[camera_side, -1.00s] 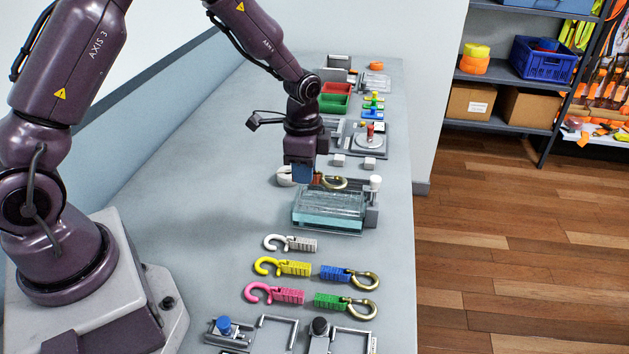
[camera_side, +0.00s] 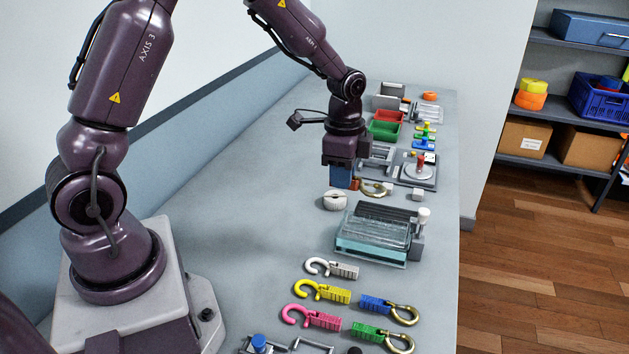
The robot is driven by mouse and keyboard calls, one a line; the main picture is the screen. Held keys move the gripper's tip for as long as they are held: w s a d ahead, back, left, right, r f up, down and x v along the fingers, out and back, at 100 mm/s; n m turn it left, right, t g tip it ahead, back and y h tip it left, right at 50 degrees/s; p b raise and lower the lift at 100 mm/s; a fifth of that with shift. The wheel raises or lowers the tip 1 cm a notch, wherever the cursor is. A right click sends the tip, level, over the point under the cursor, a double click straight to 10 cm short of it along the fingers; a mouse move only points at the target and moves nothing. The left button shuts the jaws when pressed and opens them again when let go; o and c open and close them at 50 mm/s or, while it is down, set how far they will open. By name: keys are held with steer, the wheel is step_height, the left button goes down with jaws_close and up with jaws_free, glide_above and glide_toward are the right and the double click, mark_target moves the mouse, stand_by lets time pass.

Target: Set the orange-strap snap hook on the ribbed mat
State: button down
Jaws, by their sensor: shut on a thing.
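My gripper (camera_side: 343,180) points down over the middle of the bench and is shut on the orange-strap snap hook. A little of its orange-brown strap (camera_side: 355,184) shows beside the fingers; its brass hook (camera_side: 377,190) sticks out to the right. The rest of the strap is hidden by the fingers. A dark ribbed surface, which looks like the ribbed mat (camera_side: 385,210), lies just in front of the held hook, behind a clear teal-edged block (camera_side: 372,238). The hook appears above and behind the mat; its exact height I cannot tell.
A white round piece (camera_side: 335,201) sits left of the mat, and a white-topped post (camera_side: 423,217) stands at its right. White, yellow (camera_side: 322,290), pink, blue and green (camera_side: 370,332) hooks lie in front. Red and green bins (camera_side: 384,131) and fixtures stand behind. The bench's left side is clear.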

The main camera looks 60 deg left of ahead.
glide_above(373, 213)
step_height(373, 213, down, 8)
steer(key=shift+f, duration=3.3)
steer(key=shift+f, duration=0.2)
steer(key=c, duration=0.6)
jaws_free()
steer(key=shift+r, duration=3)
